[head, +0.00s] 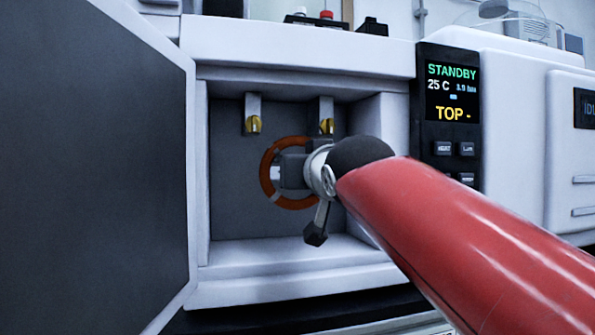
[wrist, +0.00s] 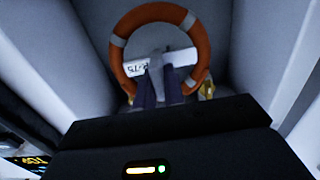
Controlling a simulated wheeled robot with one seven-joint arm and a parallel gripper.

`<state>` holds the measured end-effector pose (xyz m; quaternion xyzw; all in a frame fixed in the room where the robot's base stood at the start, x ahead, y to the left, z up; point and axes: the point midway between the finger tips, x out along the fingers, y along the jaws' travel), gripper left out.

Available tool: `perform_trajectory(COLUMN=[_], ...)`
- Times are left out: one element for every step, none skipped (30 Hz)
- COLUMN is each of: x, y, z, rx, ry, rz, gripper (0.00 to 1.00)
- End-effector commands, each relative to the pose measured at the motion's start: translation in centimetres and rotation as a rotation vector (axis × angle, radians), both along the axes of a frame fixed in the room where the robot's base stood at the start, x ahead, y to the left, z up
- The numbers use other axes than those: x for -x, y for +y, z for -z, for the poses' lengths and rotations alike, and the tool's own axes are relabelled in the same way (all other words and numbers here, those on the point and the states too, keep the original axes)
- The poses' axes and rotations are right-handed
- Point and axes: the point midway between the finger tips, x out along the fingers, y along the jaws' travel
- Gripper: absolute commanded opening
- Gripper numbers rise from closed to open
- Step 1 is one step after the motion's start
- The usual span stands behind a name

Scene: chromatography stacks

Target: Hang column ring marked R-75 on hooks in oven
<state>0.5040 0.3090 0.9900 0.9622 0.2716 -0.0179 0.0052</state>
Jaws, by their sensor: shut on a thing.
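The orange column ring (head: 268,182) is upright inside the open oven (head: 230,220), below the hooks. Two hooks with yellow tips, the left hook (head: 253,124) and the right hook (head: 327,126), hang from the oven's ceiling. The ring's top lies just below hook height, between them. I cannot tell whether it touches either.
The oven door (head: 90,150) stands wide open at the left. A control panel (head: 452,85) at the right reads STANDBY, 25 C. The oven's right wall (head: 385,130) is close to my wrist. The oven floor (head: 270,250) is clear.

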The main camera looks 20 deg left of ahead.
Motion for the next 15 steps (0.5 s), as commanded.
perform_trajectory(x=[-0.1,-0.2,-0.3,-0.4,-0.6,-0.8,-1.0,-1.2,-1.5,-1.7,-1.9,-2.2,-2.4,-2.6,-2.9], y=[0.0,0.1,0.2,0.3,0.4,0.5,0.6,0.8,0.9,1.1,1.2,1.3,1.5,1.6,1.8], z=[-0.1,-0.1,-0.1,-0.1,-0.1,-0.1,-0.1,-0.1,-0.1,-0.1,-0.1,-0.2,-0.1,-0.1,-0.1], rx=[-0.001,-0.001,-0.001,-0.001,-0.001,-0.001,-0.002,-0.002,-0.001,-0.001,-0.001,-0.001,-0.001,0.000,-0.001], ry=[-0.001,-0.001,-0.001,0.001,0.001,0.001,0.001,0.001,0.001,0.001,-0.001,-0.001,-0.001,0.000,0.001], rz=[0.000,0.000,0.000,0.000,0.000,0.000,-0.001,-0.001,-0.001,-0.001,-0.001,-0.001,-0.001,0.000,0.000], gripper=[0.00,0.00,0.00,0.00,0.00,0.00,0.00,0.00,0.00,0.00,0.00,0.00,0.00,0.00,0.00])
